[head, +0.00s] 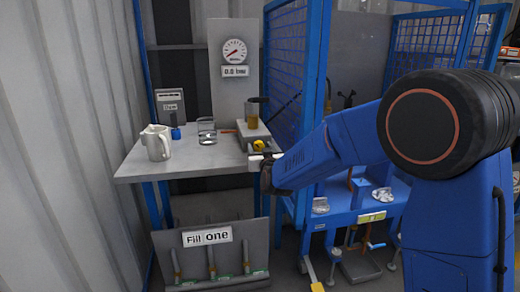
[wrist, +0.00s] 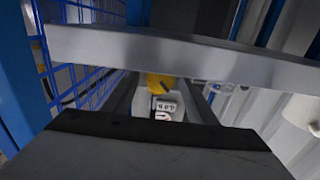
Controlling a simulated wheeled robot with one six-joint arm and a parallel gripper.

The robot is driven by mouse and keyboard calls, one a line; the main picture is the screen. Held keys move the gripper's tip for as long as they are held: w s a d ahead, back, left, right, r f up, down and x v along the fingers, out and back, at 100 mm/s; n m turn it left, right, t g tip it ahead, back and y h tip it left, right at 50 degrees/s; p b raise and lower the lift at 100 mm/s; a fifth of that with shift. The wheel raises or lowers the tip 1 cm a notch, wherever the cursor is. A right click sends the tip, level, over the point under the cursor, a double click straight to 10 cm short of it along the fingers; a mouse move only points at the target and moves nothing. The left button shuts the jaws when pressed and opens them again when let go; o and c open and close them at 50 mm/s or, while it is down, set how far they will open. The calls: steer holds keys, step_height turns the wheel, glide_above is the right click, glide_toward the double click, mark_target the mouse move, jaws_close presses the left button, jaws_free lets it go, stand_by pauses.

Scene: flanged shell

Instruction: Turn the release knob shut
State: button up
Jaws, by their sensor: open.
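The release knob appears to be the small yellow knob (head: 259,146) at the front of a grey block on the right end of the grey shelf. My gripper (head: 262,158) is open, close in front of and just below the knob in the head view. The knob shows yellow with a dark mark in the wrist view (wrist: 160,82), roughly centred between two dark finger-like strips. I cannot tell whether the fingers surround or touch it. My arm and gripper hide part of the block's front. The knob's exact turn is too small to read.
A white jug (head: 156,143), a glass (head: 207,131) and a blue-based item (head: 175,130) stand on the shelf. A dial gauge (head: 234,51) is behind. The shelf (head: 135,166) ends near my gripper. A blue mesh cage (head: 285,70) stands close on the right.

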steer(key=c, duration=1.1)
steer(key=shift+o, duration=0.2)
steer(key=shift+m, duration=0.4)
steer(key=m, duration=0.3)
steer(key=shift+d+m, duration=0.1)
steer(key=shift+m, duration=2.4)
steer(key=shift+f, duration=0.1)
steer(key=o, duration=1.1)
steer(key=shift+c, duration=0.2)
